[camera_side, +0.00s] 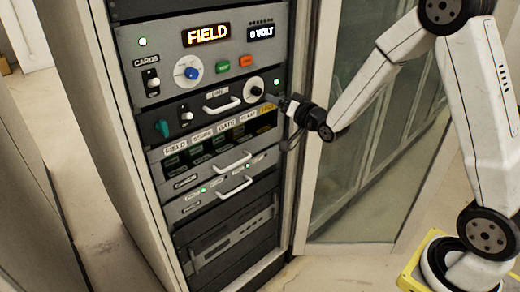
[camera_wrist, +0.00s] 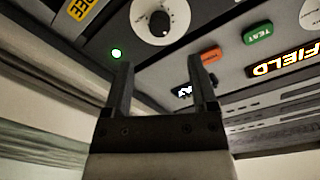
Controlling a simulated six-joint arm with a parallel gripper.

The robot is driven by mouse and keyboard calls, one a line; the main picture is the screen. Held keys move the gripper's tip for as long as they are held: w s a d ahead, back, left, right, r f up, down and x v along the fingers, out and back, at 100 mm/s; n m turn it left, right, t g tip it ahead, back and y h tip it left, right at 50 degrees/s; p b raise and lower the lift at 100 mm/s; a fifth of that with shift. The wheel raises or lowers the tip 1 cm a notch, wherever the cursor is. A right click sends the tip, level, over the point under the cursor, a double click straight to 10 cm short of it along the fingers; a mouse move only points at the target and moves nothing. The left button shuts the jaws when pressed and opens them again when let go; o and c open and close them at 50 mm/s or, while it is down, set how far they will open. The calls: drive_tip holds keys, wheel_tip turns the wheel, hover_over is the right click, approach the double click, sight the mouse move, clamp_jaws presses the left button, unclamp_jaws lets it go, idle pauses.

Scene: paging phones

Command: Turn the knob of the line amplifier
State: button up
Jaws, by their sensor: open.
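The line amplifier (camera_side: 218,112) is a dark panel in the rack with a small label I read as "LINE". At its right end is a black knob on a white dial (camera_side: 254,88). In the wrist view the black knob (camera_wrist: 159,23) shows at the top on its white disc, with a pointer mark and scale around it. My gripper (camera_side: 272,99) is at the rack's right edge, just below and right of the dial. In the wrist view my gripper (camera_wrist: 158,64) is open, its two fingers apart with nothing between them. The knob lies beyond the fingertips, untouched in that view.
A green light (camera_wrist: 116,53) is by the dial. Above is a grey panel with a blue knob (camera_side: 193,73), green button (camera_side: 222,67), orange button (camera_side: 246,61) and lit "FIELD" display (camera_side: 206,35). Handles (camera_side: 223,104) stick out from the rack. A glass door (camera_side: 360,150) stands right.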

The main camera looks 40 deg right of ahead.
sight(259, 92)
drive_tip(key=shift+w+d, duration=0.1)
drive_tip(key=shift+w, duration=3.7)
clamp_jaws()
